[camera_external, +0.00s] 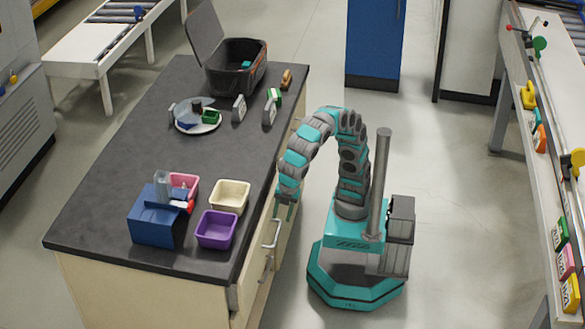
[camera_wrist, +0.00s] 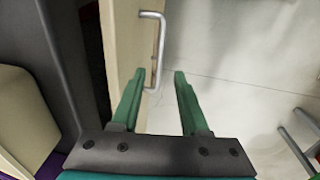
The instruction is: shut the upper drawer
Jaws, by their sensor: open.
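The upper drawer's pale front (camera_wrist: 121,40) stands out from the counter in the wrist view, with a dark gap between it and the counter edge. Its metal bar handle (camera_wrist: 161,45) is on the outer face; it also shows in the external view (camera_external: 277,234). My gripper (camera_wrist: 159,75) is open and empty. Its green fingers show either side of the handle's near end in the picture; I cannot tell whether they touch it. In the external view my gripper (camera_external: 284,207) hangs beside the counter's right edge, just above the handle.
The dark countertop (camera_external: 130,160) holds a purple bin (camera_external: 217,230), a cream bin (camera_external: 230,196), a blue box (camera_external: 152,222), a plate (camera_external: 213,126) and an open black case (camera_external: 236,75). A lower handle (camera_external: 267,270) shows below. Floor right of my base is clear.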

